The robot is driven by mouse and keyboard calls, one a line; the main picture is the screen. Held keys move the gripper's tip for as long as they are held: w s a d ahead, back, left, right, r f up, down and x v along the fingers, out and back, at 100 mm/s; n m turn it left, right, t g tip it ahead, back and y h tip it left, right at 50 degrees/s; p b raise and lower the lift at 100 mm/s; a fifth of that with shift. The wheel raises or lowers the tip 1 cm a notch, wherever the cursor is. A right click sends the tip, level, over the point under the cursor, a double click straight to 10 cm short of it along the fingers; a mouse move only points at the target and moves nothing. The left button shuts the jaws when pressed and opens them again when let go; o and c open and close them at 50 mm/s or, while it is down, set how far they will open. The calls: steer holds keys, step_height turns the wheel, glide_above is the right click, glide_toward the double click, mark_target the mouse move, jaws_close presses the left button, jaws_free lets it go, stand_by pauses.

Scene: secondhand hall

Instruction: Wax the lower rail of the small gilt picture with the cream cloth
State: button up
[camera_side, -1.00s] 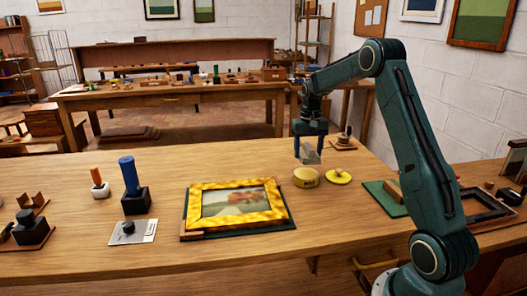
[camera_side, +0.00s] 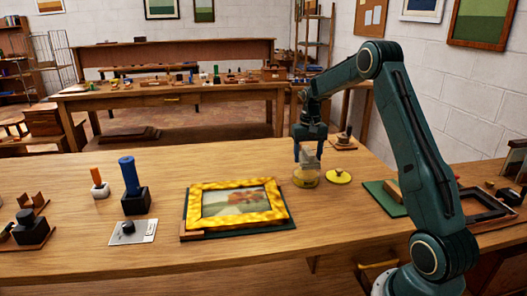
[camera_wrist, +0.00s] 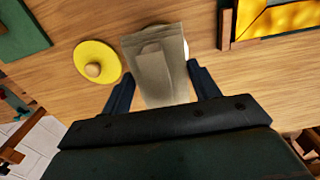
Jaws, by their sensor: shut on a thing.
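The small gilt picture (camera_side: 190,212) lies face up on a green mat (camera_side: 292,220) in the middle of the bench, landscape showing; its lower rail (camera_side: 240,222) faces the side camera. A corner of the gilt frame (camera_wrist: 285,20) shows at the wrist view's top right. My gripper (camera_side: 309,152) is shut on the cream cloth (camera_side: 308,160), a folded greyish pad that also fills the middle of the wrist view (camera_wrist: 155,65). The cloth is down at the round wax tin (camera_side: 305,181), right of the picture. Contact with the wax is hidden.
A yellow knobbed lid (camera_side: 339,177) lies just right of the tin. Bare wood lies between picture and tin and along the front.

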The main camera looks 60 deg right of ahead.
mark_target(306, 174)
steer(key=shift+f, duration=1.5)
steer(key=shift+f, duration=0.75)
stand_by(1.7)
steer(key=shift+r, duration=0.1)
steer(key=shift+r, duration=3)
steer(key=shift+a, duration=0.1)
steer(key=w+a+n, duration=0.1)
steer(key=a, duration=0.3)
steer(key=w+a, duration=0.2)
steer(key=a, duration=0.3)
steer(key=w+a+n, duration=0.1)
steer(key=a, duration=0.3)
steer(key=shift+w+a+n, duration=0.3)
steer(key=shift+w+a, duration=0.1)
steer(key=a+n, duration=0.1)
steer(key=a, duration=0.5)
steer(key=a+n, duration=0.1)
steer(key=a, duration=0.5)
steer(key=a+n, duration=0.1)
steer(key=a, duration=0.5)
steer(key=shift+s+f, duration=0.1)
steer(key=shift+s, duration=0.1)
